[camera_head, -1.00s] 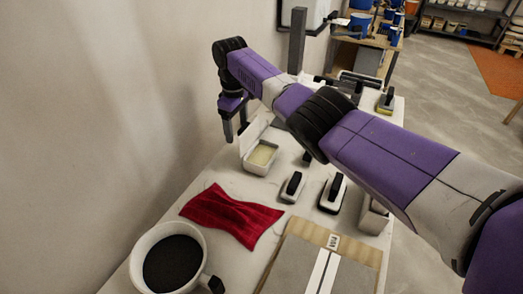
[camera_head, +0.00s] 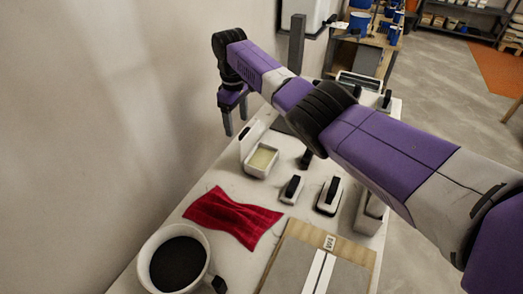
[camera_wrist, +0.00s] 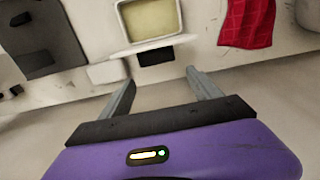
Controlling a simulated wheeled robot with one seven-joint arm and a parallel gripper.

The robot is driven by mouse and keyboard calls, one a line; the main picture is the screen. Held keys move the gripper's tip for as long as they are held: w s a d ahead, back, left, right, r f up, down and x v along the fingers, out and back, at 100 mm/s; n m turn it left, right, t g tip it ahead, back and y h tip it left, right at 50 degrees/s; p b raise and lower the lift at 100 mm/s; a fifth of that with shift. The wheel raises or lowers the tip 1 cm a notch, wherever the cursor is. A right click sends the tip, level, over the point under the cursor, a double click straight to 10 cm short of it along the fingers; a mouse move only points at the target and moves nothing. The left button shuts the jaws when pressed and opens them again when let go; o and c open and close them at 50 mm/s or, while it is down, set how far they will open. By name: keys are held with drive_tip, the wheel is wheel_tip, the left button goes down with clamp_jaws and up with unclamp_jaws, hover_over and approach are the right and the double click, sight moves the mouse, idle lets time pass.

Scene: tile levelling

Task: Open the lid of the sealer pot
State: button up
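The sealer pot (camera_head: 262,160) is a white rectangular box on the table near the wall, with pale yellow contents visible inside. Its white lid (camera_head: 251,138) stands up along the wall side, so the pot is open. The pot also shows at the top of the wrist view (camera_wrist: 150,20), where the lid (camera_wrist: 150,44) is seen nearly edge-on with a dark block beside it. My gripper (camera_head: 236,118) is above and beyond the pot, near the wall. In the wrist view its fingers (camera_wrist: 160,79) are spread, empty and apart from the lid.
A red cloth (camera_head: 232,216) and a white bucket with dark contents (camera_head: 178,262) are nearer. Black-handled tools (camera_head: 291,188) stand right of the pot, and a grey-topped board (camera_head: 310,260) lies in front. The wall is close on the left.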

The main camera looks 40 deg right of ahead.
wheel_tip(320, 180, up, 4)
drive_tip(key=p, duration=0.3)
drive_tip(key=shift+r, duration=0.1)
idle(0.6)
